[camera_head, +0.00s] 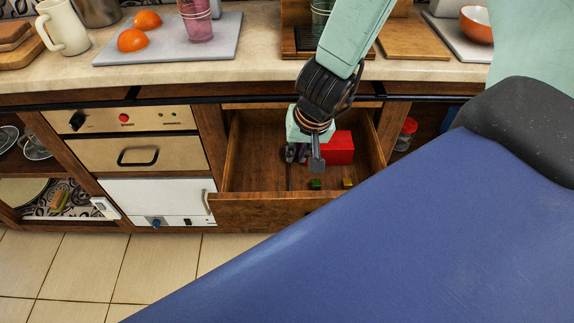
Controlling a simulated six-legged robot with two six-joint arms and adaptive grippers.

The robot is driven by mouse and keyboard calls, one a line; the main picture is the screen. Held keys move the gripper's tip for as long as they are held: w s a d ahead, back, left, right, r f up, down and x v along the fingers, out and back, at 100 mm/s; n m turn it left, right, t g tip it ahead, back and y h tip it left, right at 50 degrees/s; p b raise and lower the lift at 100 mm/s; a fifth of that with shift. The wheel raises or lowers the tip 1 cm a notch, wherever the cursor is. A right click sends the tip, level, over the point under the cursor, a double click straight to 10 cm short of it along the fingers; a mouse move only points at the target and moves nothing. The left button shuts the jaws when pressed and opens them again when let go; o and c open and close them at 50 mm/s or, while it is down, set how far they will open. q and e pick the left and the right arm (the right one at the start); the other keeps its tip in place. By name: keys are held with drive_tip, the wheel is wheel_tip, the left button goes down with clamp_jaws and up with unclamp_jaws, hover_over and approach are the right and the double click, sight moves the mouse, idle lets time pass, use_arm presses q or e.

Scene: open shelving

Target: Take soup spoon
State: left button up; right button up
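The open wooden drawer (252,205) stands pulled out below the counter. A thin dark utensil (289,178) lies along its floor and may be the soup spoon; its shape is too small and partly covered to be sure. My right gripper (310,160) reaches down into the drawer from above, just to the right of this utensil. Its fingers point down, and I cannot tell whether they are open, shut or touching anything. My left gripper is not in view.
A red box (338,148), a small green block (316,184) and a small yellow block (347,183) lie in the drawer. The counter above holds a grey board (130,55), oranges (132,40) and a mug (63,28). A large blue surface covers the lower right.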

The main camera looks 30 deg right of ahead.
sight(290, 173)
drive_tip(key=shift+b+x, duration=0.65)
drive_tip(key=shift+x, duration=0.5)
drive_tip(key=shift+a+f+b, duration=0.1)
drive_tip(key=shift+f+b, duration=0.7)
drive_tip(key=shift+b, duration=0.25)
drive_tip(key=b+x, duration=0.3)
drive_tip(key=shift+a+f, duration=0.15)
drive_tip(key=shift+f, duration=0.05)
drive_tip(key=shift+c, duration=0.5)
clamp_jaws()
